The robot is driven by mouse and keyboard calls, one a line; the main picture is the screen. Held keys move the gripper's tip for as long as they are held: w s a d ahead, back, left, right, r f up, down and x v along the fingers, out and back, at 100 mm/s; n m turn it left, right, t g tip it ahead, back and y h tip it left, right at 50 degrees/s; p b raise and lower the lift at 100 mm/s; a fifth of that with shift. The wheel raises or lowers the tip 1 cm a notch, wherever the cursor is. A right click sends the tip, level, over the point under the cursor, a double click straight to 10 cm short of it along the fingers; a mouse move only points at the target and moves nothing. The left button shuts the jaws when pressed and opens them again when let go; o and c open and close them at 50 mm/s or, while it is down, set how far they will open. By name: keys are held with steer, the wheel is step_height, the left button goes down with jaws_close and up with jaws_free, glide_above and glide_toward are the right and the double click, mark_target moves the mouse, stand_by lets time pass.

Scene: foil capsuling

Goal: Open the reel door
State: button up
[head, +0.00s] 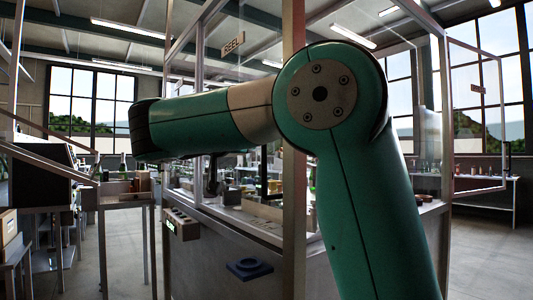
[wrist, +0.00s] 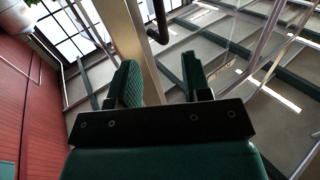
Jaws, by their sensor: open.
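A small REEL sign (head: 233,44) hangs high on the clear-panelled, metal-framed enclosure in the head view. The reel door's glazing below the sign is largely covered by my green arm, so I cannot tell whether it stands shut or ajar. In the wrist view my gripper (wrist: 160,72) is open, its two green pads apart and nothing clasped. A pale upright post (wrist: 146,55) runs behind the gap between the fingers. A dark curved bar (wrist: 158,22), possibly a handle, shows just beyond the fingertips, apart from them. In the head view my gripper is hidden.
A grey metal post (head: 293,200) stands close beside my arm. A framed clear panel (head: 478,120) juts out at the right. A dark blue pad (head: 249,268) sticks out low on the enclosure's front. A side table (head: 125,200) stands left; floor between is clear.

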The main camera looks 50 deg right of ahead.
steer(key=p+x, duration=1.6)
steer(key=x, duration=0.1)
steer(key=shift+d, duration=0.2)
jaws_close()
